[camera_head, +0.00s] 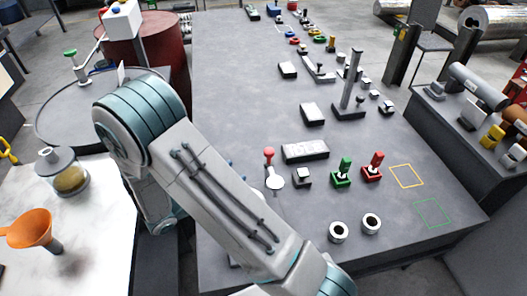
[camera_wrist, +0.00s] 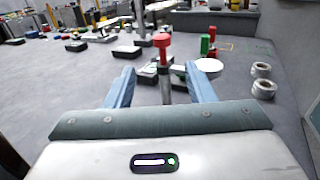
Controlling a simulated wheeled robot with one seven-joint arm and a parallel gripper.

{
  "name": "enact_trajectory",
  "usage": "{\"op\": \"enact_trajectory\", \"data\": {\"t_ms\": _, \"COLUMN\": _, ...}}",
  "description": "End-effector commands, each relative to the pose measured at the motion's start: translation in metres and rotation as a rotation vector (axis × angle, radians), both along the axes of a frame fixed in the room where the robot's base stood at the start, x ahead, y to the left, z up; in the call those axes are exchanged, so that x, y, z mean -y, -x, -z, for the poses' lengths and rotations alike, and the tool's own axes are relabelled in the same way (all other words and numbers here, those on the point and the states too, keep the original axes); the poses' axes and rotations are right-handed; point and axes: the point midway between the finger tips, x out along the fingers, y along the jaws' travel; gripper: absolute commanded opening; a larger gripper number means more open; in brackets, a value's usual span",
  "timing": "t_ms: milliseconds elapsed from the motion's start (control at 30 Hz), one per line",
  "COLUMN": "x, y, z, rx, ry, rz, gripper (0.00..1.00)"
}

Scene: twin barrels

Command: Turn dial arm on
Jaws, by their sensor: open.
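A red-topped lever (camera_head: 269,156) stands beside a round white disc (camera_head: 274,181) on the dark table; I take this to be the dial arm, but its label cannot be read. In the wrist view the red-knobbed post (camera_wrist: 163,42) rises in the middle, with the white disc (camera_wrist: 209,65) to its right. My gripper (camera_wrist: 160,70) is open, its two blue-grey fingers to the left and right of the post in the picture. Whether the post is between them or just beyond is unclear. No finger visibly touches it. In the head view my gripper is out of sight.
A small block with a knob (camera_head: 302,177) sits just right of the disc. Green (camera_head: 342,172) and red (camera_head: 373,167) switches and two white rings (camera_head: 338,232) stand further right. A flat grey block (camera_head: 305,151) lies behind.

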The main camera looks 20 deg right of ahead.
Motion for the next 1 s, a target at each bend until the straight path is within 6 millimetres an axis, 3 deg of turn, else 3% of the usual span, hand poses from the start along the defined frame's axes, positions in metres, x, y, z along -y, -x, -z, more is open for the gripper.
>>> {"op": "enact_trajectory", "data": {"t_ms": 600, "x": 0.112, "y": -0.029, "z": 0.000, "rx": 0.001, "ry": -0.002, "rz": 0.007, "gripper": 0.49}}
{"op": "enact_trajectory", "data": {"t_ms": 800, "x": 0.127, "y": -0.034, "z": 0.000, "rx": 0.001, "ry": -0.002, "rz": 0.004, "gripper": 0.49}}
{"op": "enact_trajectory", "data": {"t_ms": 1000, "x": 0.129, "y": -0.035, "z": 0.000, "rx": 0.001, "ry": -0.003, "rz": 0.004, "gripper": 0.49}}
